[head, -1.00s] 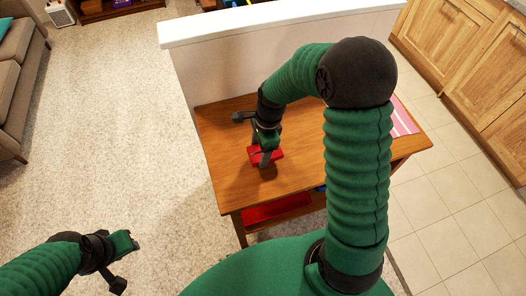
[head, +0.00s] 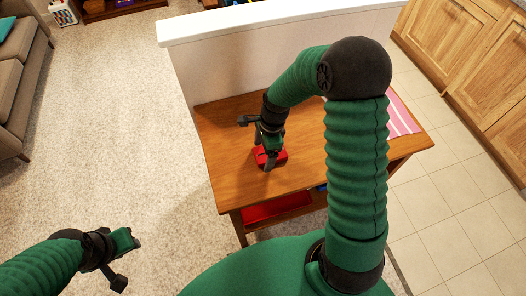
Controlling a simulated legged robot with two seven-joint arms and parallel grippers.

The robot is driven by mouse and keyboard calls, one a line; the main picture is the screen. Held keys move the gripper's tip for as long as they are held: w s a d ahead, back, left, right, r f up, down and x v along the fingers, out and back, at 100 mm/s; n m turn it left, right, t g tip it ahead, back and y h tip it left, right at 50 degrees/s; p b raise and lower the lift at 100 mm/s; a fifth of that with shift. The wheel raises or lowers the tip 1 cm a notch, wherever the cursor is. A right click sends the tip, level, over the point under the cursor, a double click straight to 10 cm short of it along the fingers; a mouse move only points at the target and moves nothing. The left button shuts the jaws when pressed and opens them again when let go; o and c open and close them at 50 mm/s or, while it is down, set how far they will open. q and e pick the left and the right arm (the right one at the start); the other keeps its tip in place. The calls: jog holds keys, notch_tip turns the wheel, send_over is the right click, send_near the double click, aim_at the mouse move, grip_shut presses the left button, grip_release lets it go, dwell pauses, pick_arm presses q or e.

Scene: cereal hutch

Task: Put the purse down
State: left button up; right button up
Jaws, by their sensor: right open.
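The red purse (head: 282,155) rests on the top of the wooden table (head: 225,180), near its middle left. My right gripper (head: 268,160) is right at the purse, reaching down from above, with its fingers open and partly covering it. I cannot tell whether a finger touches the purse. My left gripper (head: 128,260) is at the lower left, over the carpet and away from the table. Its jaws are too unclear to judge.
A pink striped cloth (head: 400,117) lies at the table's right end, partly behind my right arm. A red item (head: 275,208) is on the shelf below the tabletop. A white half wall (head: 210,75) stands behind the table. The table's left part is clear.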

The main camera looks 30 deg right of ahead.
notch_tip(320, 180, up, 11)
jog(key=d+p, duration=0.2)
jog(key=s+a+f+n+t+h, duration=0.1)
jog(key=s+a+n, duration=0.7)
jog(key=n, duration=1.2)
jog(key=shift+s+f+n+t+h, duration=0.3)
jog(key=shift+s+f+t+h, duration=0.1)
jog(key=shift+s+t, duration=0.3)
